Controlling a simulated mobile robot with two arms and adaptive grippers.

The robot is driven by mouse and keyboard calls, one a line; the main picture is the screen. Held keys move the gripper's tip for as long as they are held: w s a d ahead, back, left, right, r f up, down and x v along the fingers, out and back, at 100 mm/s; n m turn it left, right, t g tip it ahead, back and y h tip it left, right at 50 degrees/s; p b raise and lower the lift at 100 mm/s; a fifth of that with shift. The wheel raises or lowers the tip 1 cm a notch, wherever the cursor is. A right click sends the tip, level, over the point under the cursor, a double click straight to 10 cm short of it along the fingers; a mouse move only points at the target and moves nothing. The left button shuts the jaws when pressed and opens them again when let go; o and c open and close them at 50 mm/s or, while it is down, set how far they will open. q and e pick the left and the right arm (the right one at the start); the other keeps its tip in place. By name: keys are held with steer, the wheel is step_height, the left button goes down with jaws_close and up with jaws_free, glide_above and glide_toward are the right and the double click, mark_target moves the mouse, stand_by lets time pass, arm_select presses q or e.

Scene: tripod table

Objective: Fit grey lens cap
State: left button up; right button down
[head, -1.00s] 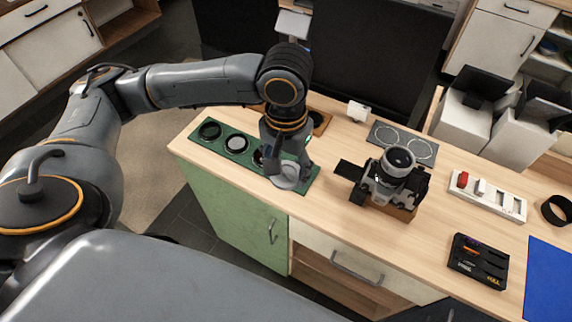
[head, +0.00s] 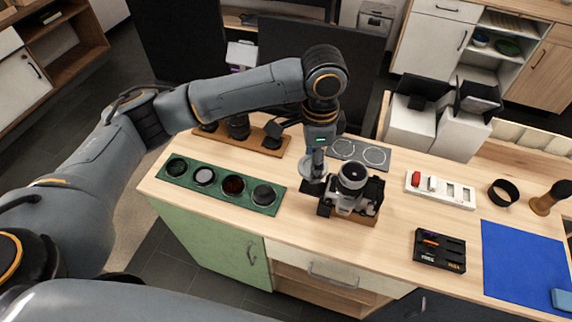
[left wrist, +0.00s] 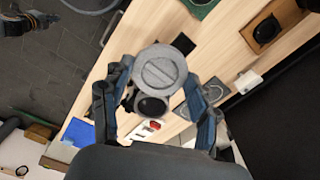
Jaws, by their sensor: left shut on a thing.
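My left gripper (head: 315,172) is shut on a round grey lens cap (head: 308,183). It holds the cap in the air just left of the camera's lens. In the left wrist view the cap (left wrist: 160,72) sits between the two fingers, its flat face with a raised bar showing. The silver and black camera (head: 345,203) stands on a small wooden base with its lens (head: 353,174) pointing up. In the left wrist view the dark lens (left wrist: 151,107) shows just below the cap, partly covered by it. The gap between cap and lens is unclear. My right gripper is out of view.
A green tray (head: 222,197) with several round pieces or recesses lies left of the camera. Behind it is a wooden rack (head: 271,153). A grey mat with circles (head: 375,155), a white strip (head: 440,190), a black box (head: 440,250) and a blue mat (head: 520,262) lie around.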

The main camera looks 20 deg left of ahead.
mark_target(353, 173)
arm_select(q)
steer(key=w+d+r+m+p, duration=0.4)
steer(key=d+m, duration=0.5)
steer(key=m, duration=0.3)
steer(key=shift+w, duration=0.7)
steer(key=shift+r, duration=0.1)
step_height(353, 173, down, 3)
steer(key=shift+f, duration=1.8)
steer(key=shift+f+p, duration=0.15)
steer(key=shift+p, duration=0.2)
steer(key=shift+s+f, duration=0.1)
steer(key=shift+f, duration=0.6)
stand_by(0.6)
